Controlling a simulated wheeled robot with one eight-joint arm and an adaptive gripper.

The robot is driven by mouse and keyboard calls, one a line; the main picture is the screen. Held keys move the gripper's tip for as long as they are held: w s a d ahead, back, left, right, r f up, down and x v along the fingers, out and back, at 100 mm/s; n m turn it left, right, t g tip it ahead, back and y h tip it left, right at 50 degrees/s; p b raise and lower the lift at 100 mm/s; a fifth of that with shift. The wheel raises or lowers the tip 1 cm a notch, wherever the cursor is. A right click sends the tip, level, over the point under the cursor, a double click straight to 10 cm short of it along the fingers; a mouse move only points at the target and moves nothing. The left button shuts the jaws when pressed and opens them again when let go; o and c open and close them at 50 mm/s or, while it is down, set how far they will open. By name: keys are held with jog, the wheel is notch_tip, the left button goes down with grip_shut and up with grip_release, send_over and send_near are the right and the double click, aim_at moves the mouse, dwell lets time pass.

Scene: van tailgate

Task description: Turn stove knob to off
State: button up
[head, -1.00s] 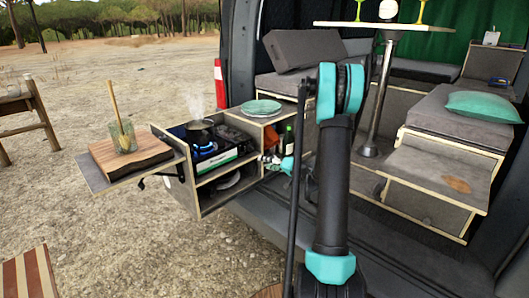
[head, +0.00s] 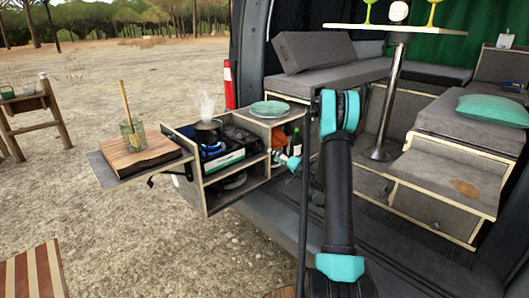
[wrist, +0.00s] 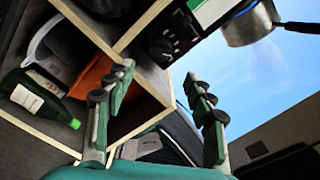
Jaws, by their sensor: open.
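The camping stove (head: 222,158) sits in the pull-out box at the van's side, with a blue flame (head: 212,148) lit under a steaming dark pot (head: 207,131). In the wrist view, the pot (wrist: 250,22) and the stove's green and white front (wrist: 212,9) show at the upper right. A dark round part that looks like the stove knob (wrist: 161,47) is on the black panel, beyond the fingertips. My gripper (wrist: 158,73) is open and empty, its fingers apart from the knob. In the head view my gripper (head: 293,163) is small, right of the stove by the box's open shelf.
A green bottle (wrist: 35,95) and an orange cloth (wrist: 92,82) lie in the compartment beside my gripper. Wooden dividers (wrist: 130,28) edge it. Green plates (head: 269,109) rest on the box top. A cutting board (head: 140,152) with a glass is at the left.

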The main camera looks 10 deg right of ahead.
aim_at(259, 148)
jog(key=x, duration=0.8)
jog(key=c, duration=1.2)
